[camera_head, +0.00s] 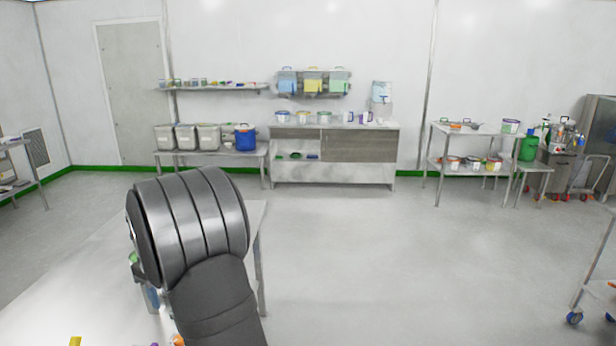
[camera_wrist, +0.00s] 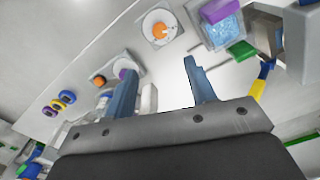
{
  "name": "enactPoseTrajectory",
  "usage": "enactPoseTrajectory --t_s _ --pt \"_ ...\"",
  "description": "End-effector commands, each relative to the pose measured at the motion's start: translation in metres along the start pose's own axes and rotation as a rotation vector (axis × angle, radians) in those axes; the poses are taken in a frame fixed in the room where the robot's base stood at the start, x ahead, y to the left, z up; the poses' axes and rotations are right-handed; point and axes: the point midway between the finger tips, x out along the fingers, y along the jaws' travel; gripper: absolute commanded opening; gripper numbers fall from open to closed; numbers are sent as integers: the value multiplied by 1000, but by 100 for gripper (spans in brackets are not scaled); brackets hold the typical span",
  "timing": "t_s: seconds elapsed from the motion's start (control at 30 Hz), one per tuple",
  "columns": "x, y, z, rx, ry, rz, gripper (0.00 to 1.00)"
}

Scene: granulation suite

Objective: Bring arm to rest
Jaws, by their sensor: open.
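My gripper (camera_wrist: 158,88) shows in the wrist view with its two blue-grey fingers spread apart. Nothing is between the fingers. Below and beyond it lies a pale table surface (camera_wrist: 95,60) with small items on it. In the head view my arm rises at the lower left, in front of the near table (camera_head: 95,285).
The wrist view shows a white dish with an orange disc (camera_wrist: 158,29), a clear tub with blue contents (camera_wrist: 226,30), a green block (camera_wrist: 241,50) and coloured rings (camera_wrist: 60,102). In the head view, a cabinet (camera_head: 350,147) stands at the back wall. The middle floor (camera_head: 400,260) is clear.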

Motion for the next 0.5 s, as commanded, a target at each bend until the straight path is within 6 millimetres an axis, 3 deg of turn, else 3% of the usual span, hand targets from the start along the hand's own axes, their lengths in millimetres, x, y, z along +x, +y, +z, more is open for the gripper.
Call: enactPoseTrajectory --t_s 0.5 --pt "105 0 1 0 -5 -3 51"
